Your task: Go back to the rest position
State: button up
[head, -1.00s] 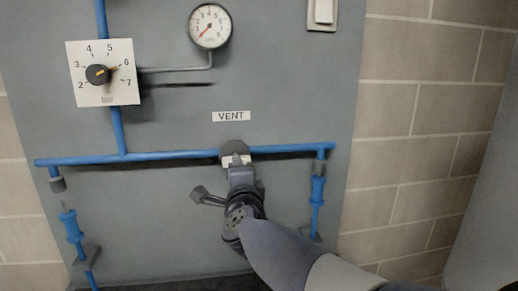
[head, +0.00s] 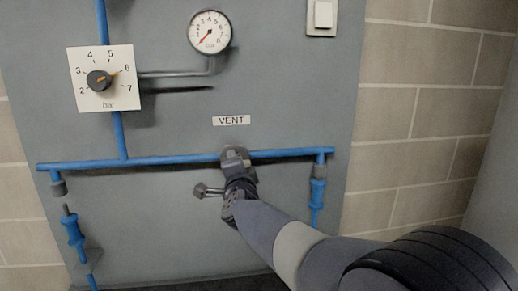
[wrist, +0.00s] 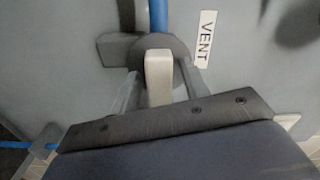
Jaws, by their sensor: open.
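My gripper (head: 237,160) is in front of the blue pipe, just below the VENT label (head: 231,120). The wrist view shows its fingers (wrist: 158,95) open, one on each side of a pale lever (wrist: 158,75) on a round dark grey base (wrist: 178,48). I cannot tell whether the fingers touch the lever. In the head view my gripper hides the lever. The VENT label also shows in the wrist view (wrist: 206,40).
The grey panel (head: 170,215) holds a blue horizontal pipe (head: 130,162), a dial gauge (head: 209,32), a numbered knob (head: 98,81) and a white switch (head: 322,14). Blue fittings hang at left (head: 75,230) and right (head: 317,195). A block wall (head: 420,130) stands at right.

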jog(key=n+p, duration=0.2)
jog(key=n, duration=0.1)
jog(key=shift+n, duration=0.4)
jog(key=shift+f+n, duration=0.1)
jog(key=shift+n, duration=0.2)
